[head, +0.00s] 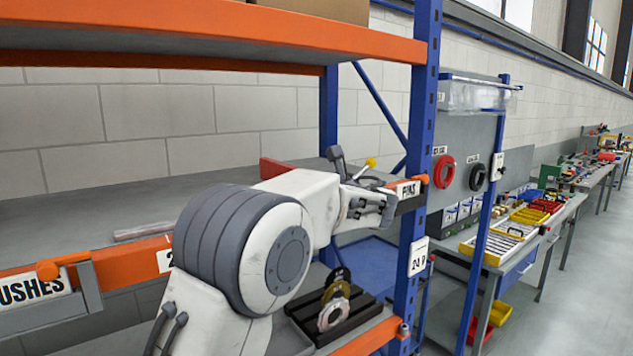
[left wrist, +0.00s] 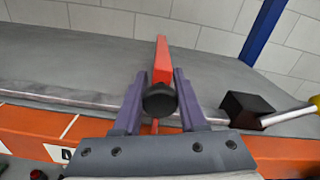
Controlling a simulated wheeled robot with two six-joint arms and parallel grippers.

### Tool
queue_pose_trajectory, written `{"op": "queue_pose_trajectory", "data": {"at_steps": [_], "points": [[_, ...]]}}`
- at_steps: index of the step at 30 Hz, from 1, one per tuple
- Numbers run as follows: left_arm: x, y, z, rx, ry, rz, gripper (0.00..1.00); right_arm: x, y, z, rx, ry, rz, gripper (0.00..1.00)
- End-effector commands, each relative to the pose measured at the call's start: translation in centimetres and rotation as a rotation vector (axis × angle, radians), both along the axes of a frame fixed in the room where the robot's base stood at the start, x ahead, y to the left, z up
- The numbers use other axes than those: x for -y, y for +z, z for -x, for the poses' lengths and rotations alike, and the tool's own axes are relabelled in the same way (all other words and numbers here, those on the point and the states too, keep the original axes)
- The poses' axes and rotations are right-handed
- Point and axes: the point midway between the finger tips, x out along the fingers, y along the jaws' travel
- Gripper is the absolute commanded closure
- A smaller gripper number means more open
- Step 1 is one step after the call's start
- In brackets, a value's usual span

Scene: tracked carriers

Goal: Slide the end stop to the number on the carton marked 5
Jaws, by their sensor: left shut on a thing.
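The end stop is a red upright bar (left wrist: 162,62) with a round black knob (left wrist: 159,100), in the middle of the left wrist view. My left gripper (left wrist: 160,98) is shut on the knob, one purple-grey finger on each side. In the head view, part of the red end stop (head: 272,168) shows behind my white and grey arm, which hides the fingertips. An orange front beam (left wrist: 35,122) with white marks runs below the stop. A partly covered "2" shows on it in the head view. I see no carton marked 5.
A black block (left wrist: 246,108) with a pale, yellow-ended rod is right of the stop. A blue upright (head: 420,120) bounds the shelf; an orange shelf (head: 230,38) hangs above.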

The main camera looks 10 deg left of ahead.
Motion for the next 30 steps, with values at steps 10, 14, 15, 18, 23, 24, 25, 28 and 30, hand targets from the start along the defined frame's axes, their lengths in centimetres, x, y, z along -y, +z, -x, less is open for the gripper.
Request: {"op": "queue_pose_trajectory", "data": {"at_steps": [10, 14, 15, 18, 23, 24, 25, 28, 30], "points": [[-0.4, 0.0, -0.1, -0.001, 0.008, -0.002, 1.0, 0.0, 0.0, 0.0, 0.0, 0.0, 0.0, 1.0], [-0.4, 0.0, -0.1, 0.0, 0.008, -0.001, 0.44, 0.0, 0.0, 0.0, 0.0, 0.0, 0.0, 1.0], [-0.4, 0.0, -0.1, 0.0, 0.008, -0.001, 0.29, 0.0, 0.0, 0.0, 0.0, 0.0, 0.0, 1.0], [-0.4, 0.0, -0.1, 0.0, 0.008, -0.001, 0.29, 0.0, 0.0, 0.0, 0.0, 0.0, 0.0, 1.0], [-0.3, 0.0, -0.2, 0.0, 0.005, 0.0, 0.29, 0.0, 0.0, 0.0, 0.0, 0.0, 0.0, 1.0], [-0.2, 0.0, -0.2, 0.0, 0.005, 0.0, 0.29, 0.0, 0.0, 0.0, 0.0, 0.0, 0.0, 1.0], [-0.1, 0.0, -0.1, 0.0, 0.005, 0.0, 0.29, 0.0, -0.1, 0.0, 0.0, 0.0, 0.0, 1.0], [0.5, -0.2, 0.3, 0.001, 0.004, 0.0, 0.29, 0.0, -0.6, 0.0, 0.0, -0.001, 0.0, 1.0], [1.3, -0.3, 1.0, 0.002, 0.002, 0.0, 0.29, 0.0, -1.3, 0.0, 0.0, -0.001, 0.0, 1.0]]}}
